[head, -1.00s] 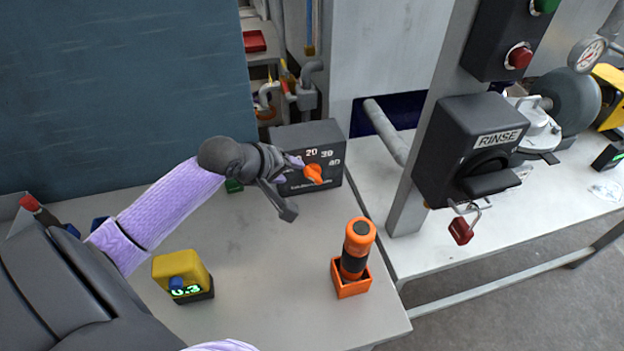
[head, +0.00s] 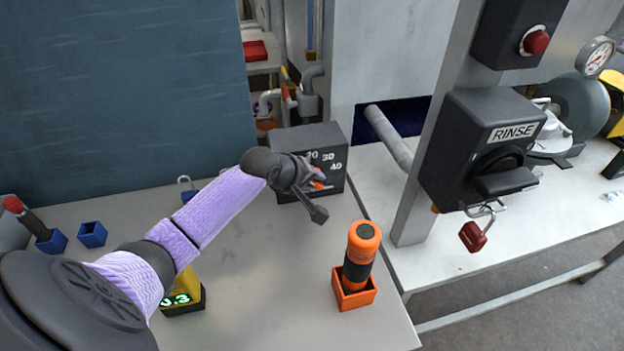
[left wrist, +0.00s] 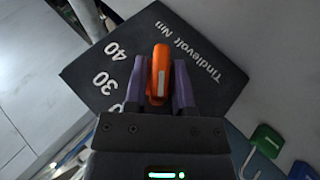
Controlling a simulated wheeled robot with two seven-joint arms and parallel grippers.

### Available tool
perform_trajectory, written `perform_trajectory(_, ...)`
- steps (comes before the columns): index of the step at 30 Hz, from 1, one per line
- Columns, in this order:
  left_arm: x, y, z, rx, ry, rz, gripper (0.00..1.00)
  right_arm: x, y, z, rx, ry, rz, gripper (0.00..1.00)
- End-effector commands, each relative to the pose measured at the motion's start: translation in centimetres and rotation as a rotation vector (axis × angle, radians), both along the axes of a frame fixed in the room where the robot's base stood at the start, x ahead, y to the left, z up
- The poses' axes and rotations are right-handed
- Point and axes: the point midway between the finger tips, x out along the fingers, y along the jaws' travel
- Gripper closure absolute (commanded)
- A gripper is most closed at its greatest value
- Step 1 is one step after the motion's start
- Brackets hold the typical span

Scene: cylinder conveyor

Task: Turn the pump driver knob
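The pump driver is a dark grey box (head: 290,142) with white marks 20, 30 and 40, at the back of the table. Its orange knob (head: 318,186) is partly hidden by my left gripper (head: 318,180). In the left wrist view the knob (left wrist: 160,72) stands upright between the two purple fingers of my left gripper (left wrist: 160,85), with the numbers on the box face (left wrist: 205,100) to its left. The fingers are apart, one on each side of the knob, and narrow gaps seem to show. My right gripper is not in view.
An orange-and-black cylinder stands in an orange holder (head: 352,298) at the table's front right. A yellow device (head: 183,295) with a green display is partly behind my left arm. A RINSE switch box (head: 475,150) with a red padlock (head: 473,236) is on a post at right.

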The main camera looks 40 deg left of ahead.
Motion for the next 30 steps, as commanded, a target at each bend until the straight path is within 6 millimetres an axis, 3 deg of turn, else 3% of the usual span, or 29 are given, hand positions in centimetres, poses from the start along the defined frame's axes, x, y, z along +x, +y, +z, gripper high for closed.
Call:
perform_trajectory(1,0.0,0.0,0.0,0.0,0.0,0.0,0.8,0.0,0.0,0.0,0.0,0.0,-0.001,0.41)
perform_trajectory(4,0.0,0.0,0.0,0.0,0.0,0.0,1.0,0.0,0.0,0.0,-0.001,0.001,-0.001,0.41)
perform_trajectory(16,0.0,0.0,0.3,0.015,0.018,0.0,1.0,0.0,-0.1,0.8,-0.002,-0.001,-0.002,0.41)
perform_trajectory(30,0.2,-0.4,0.8,0.214,0.257,-0.002,1.0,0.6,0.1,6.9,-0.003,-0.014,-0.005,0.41)
